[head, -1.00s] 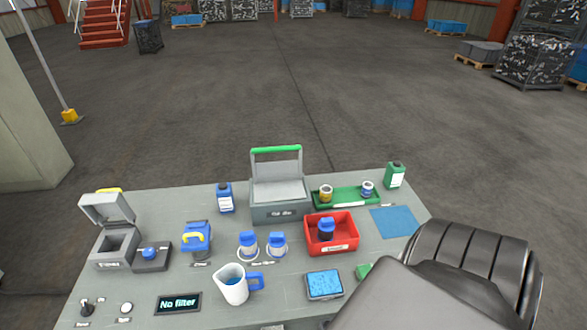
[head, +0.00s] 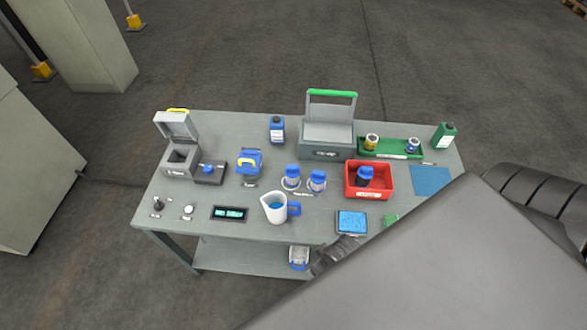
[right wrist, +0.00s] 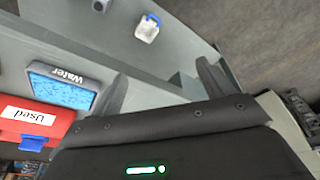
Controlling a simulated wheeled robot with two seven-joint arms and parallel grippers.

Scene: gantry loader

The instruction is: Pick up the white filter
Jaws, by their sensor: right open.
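A small white object with a blue handle or rim, which looks like the white filter (head: 299,258), rests on the lower shelf under the table. It also shows in the right wrist view (right wrist: 147,31), beyond my fingers. My left gripper is out of view.
The lower shelf (head: 235,257) looks mostly bare.

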